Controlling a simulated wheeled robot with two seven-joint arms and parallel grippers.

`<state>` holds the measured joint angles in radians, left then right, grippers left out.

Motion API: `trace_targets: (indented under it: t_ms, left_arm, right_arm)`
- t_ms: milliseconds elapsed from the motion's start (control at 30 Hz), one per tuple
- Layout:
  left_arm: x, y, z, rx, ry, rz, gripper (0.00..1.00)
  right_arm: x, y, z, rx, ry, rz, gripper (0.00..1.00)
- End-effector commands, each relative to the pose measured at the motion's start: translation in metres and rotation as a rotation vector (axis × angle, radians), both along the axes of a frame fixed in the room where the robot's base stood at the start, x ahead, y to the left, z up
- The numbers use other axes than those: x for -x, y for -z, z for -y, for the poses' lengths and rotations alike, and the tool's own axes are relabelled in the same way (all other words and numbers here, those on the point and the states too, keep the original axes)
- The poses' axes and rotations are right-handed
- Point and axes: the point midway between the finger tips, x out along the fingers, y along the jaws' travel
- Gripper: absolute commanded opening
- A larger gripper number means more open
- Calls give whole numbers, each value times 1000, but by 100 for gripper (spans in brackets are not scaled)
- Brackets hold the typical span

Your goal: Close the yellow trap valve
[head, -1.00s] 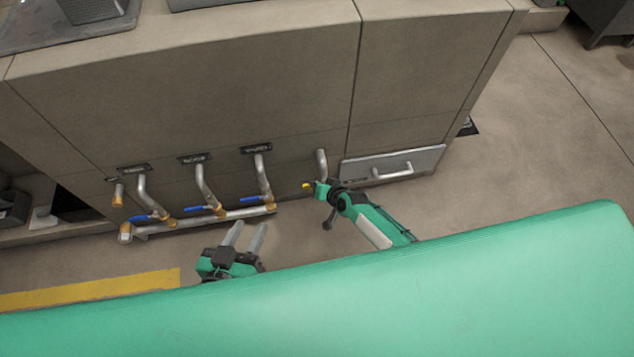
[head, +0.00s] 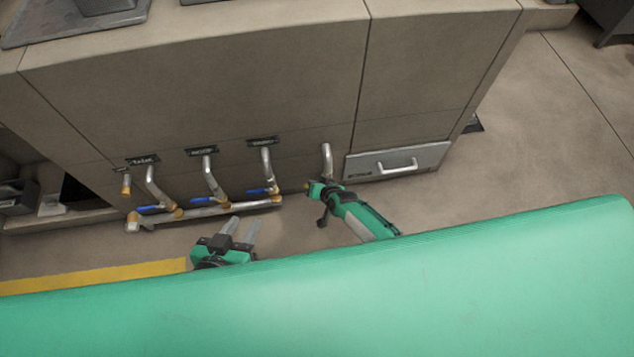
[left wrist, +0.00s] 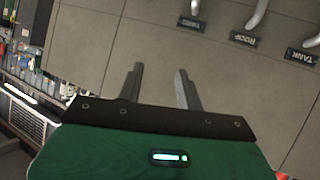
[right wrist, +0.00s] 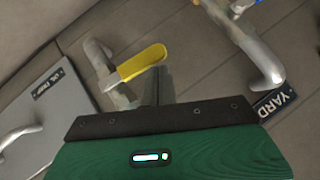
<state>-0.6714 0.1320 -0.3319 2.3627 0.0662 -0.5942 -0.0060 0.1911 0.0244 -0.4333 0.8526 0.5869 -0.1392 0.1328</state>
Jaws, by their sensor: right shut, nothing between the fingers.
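The yellow trap valve handle (right wrist: 141,63) shows in the right wrist view, on a short grey pipe beside the drawer panel. My right gripper (right wrist: 158,84) is shut, with its fingertips close beside the handle's right end; whether they touch it I cannot tell. In the head view the right gripper (head: 312,187) is below the rightmost bent pipe (head: 327,158) and hides most of the valve. My left gripper (head: 241,227) is open and empty, in front of the lower pipe. Its spread fingers also show in the left wrist view (left wrist: 160,84).
Several blue-handled valves (head: 203,199) sit along the low horizontal pipe (head: 230,208) left of the trap valve. A drawer panel with a handle (head: 397,165) is just right of it. Open floor (head: 520,150) lies to the right.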

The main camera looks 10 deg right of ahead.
Motion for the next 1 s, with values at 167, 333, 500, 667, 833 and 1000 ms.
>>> trace_targets:
  t_ms: [167, 333, 500, 667, 833, 1000]
  left_arm:
    - [-1, -1, 8, 35, 2, 54, 36]
    - [-1, -3, 12, 55, 3, 83, 36]
    - [-1, -4, 13, 62, 3, 95, 36]
    - [-1, -4, 13, 64, 3, 96, 36]
    - [-1, -4, 13, 64, 3, 97, 36]
    - [-1, -5, 13, 61, 4, 92, 36]
  right_arm:
    - [0, 6, -4, -1, -1, 0, 0]
    - [0, 8, -6, -1, -1, 0, 0]
    - [0, 8, -6, -1, -1, -1, 0]
    - [0, 9, -7, -1, -1, -1, 0]
    - [1, 9, -7, 0, -1, -2, 0]
    - [1, 8, -7, -1, -1, -3, 0]
